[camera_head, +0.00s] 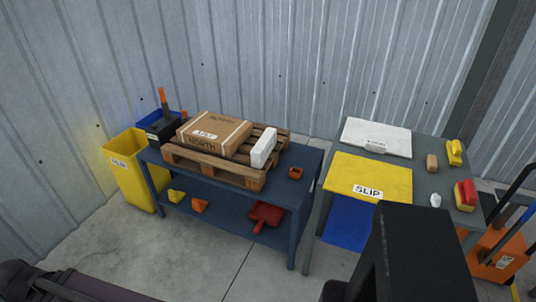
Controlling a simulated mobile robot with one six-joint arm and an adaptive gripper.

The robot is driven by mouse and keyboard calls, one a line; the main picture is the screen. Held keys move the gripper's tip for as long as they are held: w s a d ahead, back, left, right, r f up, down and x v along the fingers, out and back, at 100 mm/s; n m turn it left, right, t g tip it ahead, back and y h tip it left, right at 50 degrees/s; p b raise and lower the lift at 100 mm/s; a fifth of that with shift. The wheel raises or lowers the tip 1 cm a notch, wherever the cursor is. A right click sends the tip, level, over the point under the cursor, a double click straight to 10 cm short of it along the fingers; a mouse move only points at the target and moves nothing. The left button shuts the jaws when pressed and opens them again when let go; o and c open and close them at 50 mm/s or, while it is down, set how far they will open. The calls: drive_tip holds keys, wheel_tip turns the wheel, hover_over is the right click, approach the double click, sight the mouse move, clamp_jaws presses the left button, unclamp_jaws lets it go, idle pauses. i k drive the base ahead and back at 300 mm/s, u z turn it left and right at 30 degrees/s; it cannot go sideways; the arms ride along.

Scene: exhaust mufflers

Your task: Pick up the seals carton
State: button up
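A large brown carton (214,135) lies on a wooden pallet (215,171) on the blue table. It has a white label, and its front shows the word NORTH. A white box (264,147) stands on the pallet to its right. A small brown block or box (432,162) sits on the grey table at the right. No lettering reading seals can be made out, so I cannot tell which of these is the seals carton. My gripper is not in view.
The blue table (308,168) has a lower shelf with a red item (266,215). A yellow bin (131,178) stands at its left. The grey table (430,205) carries a yellow SLIP panel (372,172) and a white case (377,137). A dark shape blocks part of the front right.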

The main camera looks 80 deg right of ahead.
sight(261, 150)
drive_tip(key=k, duration=1.25)
drive_tip(key=z, duration=2.85)
drive_tip(key=i, duration=0.55)
drive_tip(key=u, duration=0.35)
